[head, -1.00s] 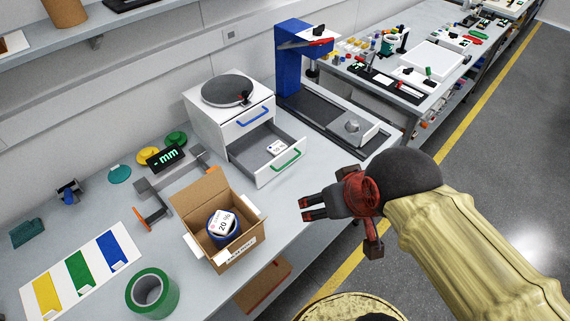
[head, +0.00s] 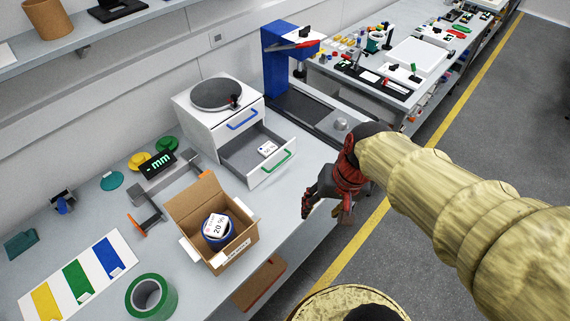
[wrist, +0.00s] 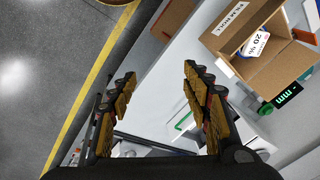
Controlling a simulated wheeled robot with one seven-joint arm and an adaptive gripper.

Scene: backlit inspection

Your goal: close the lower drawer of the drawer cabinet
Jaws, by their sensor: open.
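The white drawer cabinet (head: 205,128) stands on the bench with a round grey plate on top. Its upper drawer, with a blue handle (head: 243,120), is shut. Its lower drawer (head: 245,160), with a green handle (head: 277,162), is pulled out and holds a small white labelled item (head: 267,149). My gripper (head: 322,212) is empty, to the right of and in front of the lower drawer, apart from it, over the bench's front edge. In the wrist view my gripper (wrist: 158,95) has its fingers wide apart, and the green handle (wrist: 184,120) shows between them.
An open cardboard box (head: 238,250) holding a labelled blue roll stands left of my gripper, in front of the cabinet. A blue stand (head: 285,65) is behind right. Green tape (head: 151,296) lies front left. Bare bench lies between box and drawer.

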